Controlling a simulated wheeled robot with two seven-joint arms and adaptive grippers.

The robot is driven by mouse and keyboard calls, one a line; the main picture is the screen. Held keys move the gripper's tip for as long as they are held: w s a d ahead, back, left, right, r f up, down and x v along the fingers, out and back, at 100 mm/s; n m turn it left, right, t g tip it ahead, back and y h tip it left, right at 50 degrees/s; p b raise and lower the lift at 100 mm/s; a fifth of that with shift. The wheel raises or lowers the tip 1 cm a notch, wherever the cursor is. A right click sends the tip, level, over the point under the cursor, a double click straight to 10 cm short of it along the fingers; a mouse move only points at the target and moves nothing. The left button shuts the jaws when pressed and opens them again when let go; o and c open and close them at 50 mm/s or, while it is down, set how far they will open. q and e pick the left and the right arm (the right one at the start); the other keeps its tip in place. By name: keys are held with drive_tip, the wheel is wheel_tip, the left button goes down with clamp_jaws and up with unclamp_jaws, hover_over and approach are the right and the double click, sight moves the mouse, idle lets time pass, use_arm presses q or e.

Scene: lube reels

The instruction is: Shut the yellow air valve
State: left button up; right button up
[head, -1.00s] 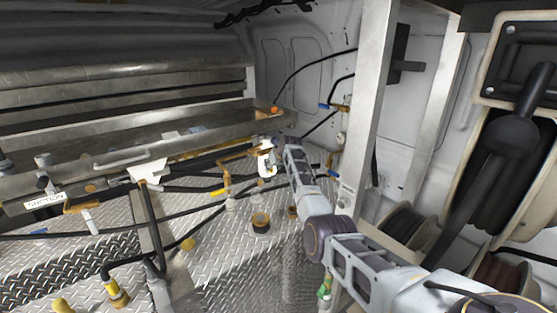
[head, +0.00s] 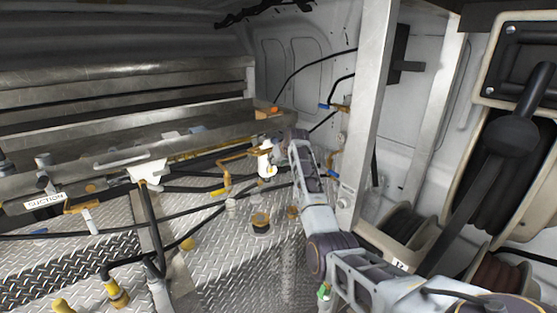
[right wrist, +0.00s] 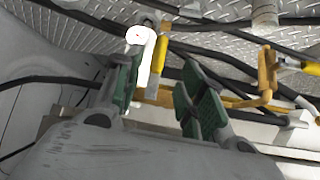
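My right gripper (right wrist: 168,78) has its two green-padded fingers spread apart in the right wrist view. A yellow handle (right wrist: 160,57) shows in the gap between them, beside a white cylinder (right wrist: 147,60) with a round white end. I see no finger closed on the handle, and I cannot tell whether either finger touches it. Another yellow handle (right wrist: 311,68) is at the right edge, beside a brass pipe (right wrist: 267,75). In the head view, a yellow handle (head: 219,191) sits left of my right arm's end. The finger details are too small there. My left gripper is out of view.
A metal shelf (head: 130,140) runs along the left. Black hoses (head: 150,225) cross the diamond-plate floor (head: 225,245). A metal post (head: 370,110) stands close right of my right arm, with hose reels (head: 405,222) farther right.

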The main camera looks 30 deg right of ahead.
drive_tip(key=shift+v, duration=1.25)
